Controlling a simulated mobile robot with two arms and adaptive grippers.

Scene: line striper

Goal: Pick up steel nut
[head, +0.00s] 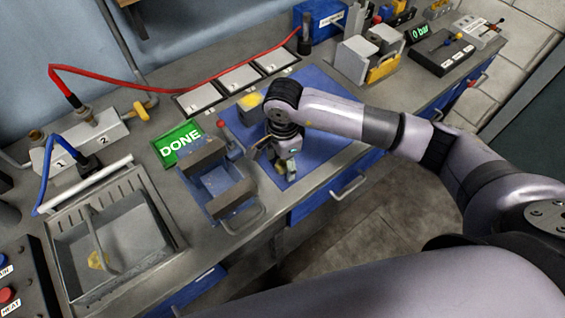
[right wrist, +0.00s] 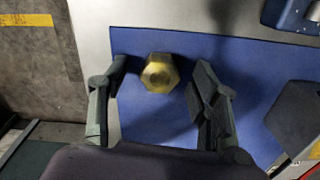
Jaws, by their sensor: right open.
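My right gripper (head: 282,178) is over the blue mat (head: 318,92) near the bench's front edge, pointing down. In the right wrist view the gripper (right wrist: 160,100) is open. A brass-coloured hexagonal nut (right wrist: 160,73) lies on the mat between its fingers, towards the tips, with a gap on each side. It looks yellow rather than steel grey. A dark grey hexagonal shape (right wrist: 296,115) lies on the mat at the right of that view; I cannot tell whether it is a nut or a flat marking. My left gripper is not in view.
A blue vise-like fixture (head: 222,185) stands just left of the gripper. A green DONE display (head: 180,142) and a grey sink-like tray (head: 112,240) are further left. Grey pads (head: 240,78) line the back. A yellow-topped piece (head: 250,101) stands near the mat's back left.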

